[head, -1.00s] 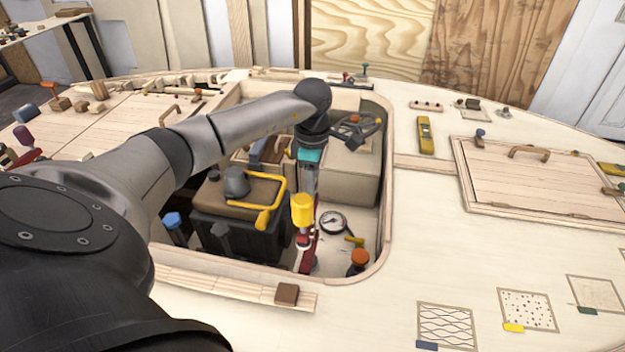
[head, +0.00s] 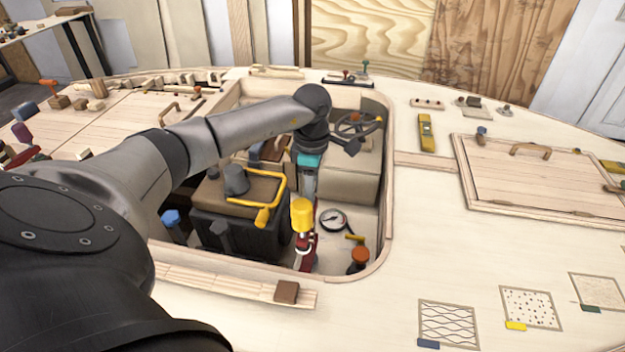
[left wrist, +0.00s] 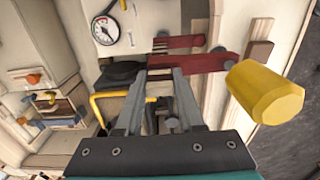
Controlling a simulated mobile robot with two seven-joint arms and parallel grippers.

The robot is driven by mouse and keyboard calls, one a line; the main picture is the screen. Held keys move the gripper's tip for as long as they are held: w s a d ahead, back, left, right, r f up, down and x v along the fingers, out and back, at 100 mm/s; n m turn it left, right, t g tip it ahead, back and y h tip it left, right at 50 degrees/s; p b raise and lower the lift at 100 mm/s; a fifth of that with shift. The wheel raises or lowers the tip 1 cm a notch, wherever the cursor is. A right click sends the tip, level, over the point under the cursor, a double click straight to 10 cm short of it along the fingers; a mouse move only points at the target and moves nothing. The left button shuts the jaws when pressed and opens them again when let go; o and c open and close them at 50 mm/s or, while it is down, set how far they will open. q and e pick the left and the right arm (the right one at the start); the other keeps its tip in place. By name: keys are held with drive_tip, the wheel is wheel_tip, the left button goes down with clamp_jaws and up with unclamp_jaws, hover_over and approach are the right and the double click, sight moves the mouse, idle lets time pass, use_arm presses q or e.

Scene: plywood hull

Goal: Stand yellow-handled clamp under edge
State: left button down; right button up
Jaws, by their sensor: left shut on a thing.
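The clamp has a yellow handle (head: 302,213) and a red body (head: 305,252), and hangs inside the rectangular hull opening near its front edge (head: 330,282). My left gripper (head: 307,192) reaches down into the opening and is shut on the clamp. In the left wrist view the fingers (left wrist: 163,80) close at the red bars (left wrist: 190,64), and the yellow handle (left wrist: 265,92) sticks out to the right. The exact grip point is partly hidden. I cannot tell whether the clamp touches the floor or the edge. My right gripper is not in view.
A black box with a brown top (head: 222,192) and yellow handle stands left of the clamp. A round gauge (head: 333,220) and an orange-topped clamp (head: 360,257) are close on the right. A small brown block (head: 287,292) lies on the front ledge.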

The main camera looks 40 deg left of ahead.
sight(302, 223)
use_arm(q)
drive_tip(key=shift+s+d, duration=0.1)
idle(0.8)
drive_tip(key=shift+s+d+p, duration=0.35)
drive_tip(key=shift+s+p, duration=0.1)
drive_tip(key=shift+s, duration=0.15)
drive_tip(key=shift+s+d+p, duration=0.3)
drive_tip(key=shift+s+p, duration=0.1)
drive_tip(key=shift+s, duration=0.25)
drive_tip(key=shift+s+d+p, duration=0.35)
drive_tip(key=shift+s+p, duration=0.1)
drive_tip(key=shift+s, duration=0.25)
drive_tip(key=shift+s+d, duration=0.2)
drive_tip(key=shift+s, duration=0.05)
drive_tip(key=shift+s+d+p, duration=0.5)
drive_tip(key=shift+s+p, duration=0.15)
drive_tip(key=shift+s, duration=0.25)
drive_tip(key=shift+s+d+p, duration=0.5)
drive_tip(key=shift+s+p, duration=0.1)
drive_tip(key=shift+s, duration=0.3)
drive_tip(key=shift+c, duration=2.2)
unclamp_jaws()
